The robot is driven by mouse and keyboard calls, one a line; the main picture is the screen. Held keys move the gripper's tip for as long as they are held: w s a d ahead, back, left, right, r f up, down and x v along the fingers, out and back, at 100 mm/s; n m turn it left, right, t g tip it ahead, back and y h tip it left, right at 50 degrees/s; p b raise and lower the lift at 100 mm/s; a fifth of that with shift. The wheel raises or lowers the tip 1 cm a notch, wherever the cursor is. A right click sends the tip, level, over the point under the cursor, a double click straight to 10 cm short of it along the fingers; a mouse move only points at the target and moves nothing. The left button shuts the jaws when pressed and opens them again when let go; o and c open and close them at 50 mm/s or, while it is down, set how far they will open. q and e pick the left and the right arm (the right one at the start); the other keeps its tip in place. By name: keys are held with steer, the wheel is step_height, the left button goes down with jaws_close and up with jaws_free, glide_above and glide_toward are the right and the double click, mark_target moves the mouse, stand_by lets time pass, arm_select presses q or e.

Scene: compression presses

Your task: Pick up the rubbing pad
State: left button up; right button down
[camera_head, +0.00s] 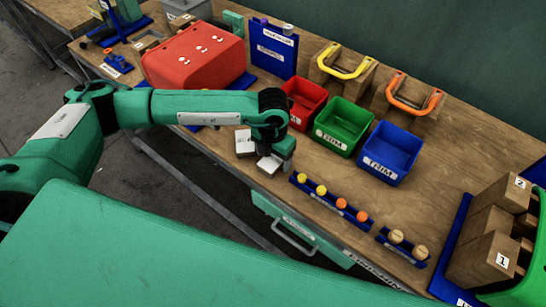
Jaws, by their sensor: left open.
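My left gripper (276,160) hangs down at the front edge of the wooden bench, below its dark wrist. It is open, though its fingers are small and partly hidden by the wrist. A pale grey-white block (245,143) lies on the bench just left of the gripper. A second pale piece (268,166) shows right at the fingertips. I cannot tell for sure which of these is the rubbing pad, nor whether the fingers touch the second piece. My right gripper is not in view.
Red (304,101), green (343,126) and blue (390,152) bins stand behind the gripper to the right. A blue rack (331,201) with yellow and orange knobs lies along the front edge. A red machine (195,57) stands at left. Numbered wooden blocks (487,255) are at far right.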

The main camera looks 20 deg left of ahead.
mark_target(273, 159)
arm_select(q)
steer(key=shift+f, duration=0.55)
steer(key=c, duration=1)
steer(key=shift+r, duration=0.2)
steer(key=shift+c, duration=0.2)
step_height(273, 159, up, 20)
steer(key=b, duration=0.4)
steer(key=shift+f, duration=0.15)
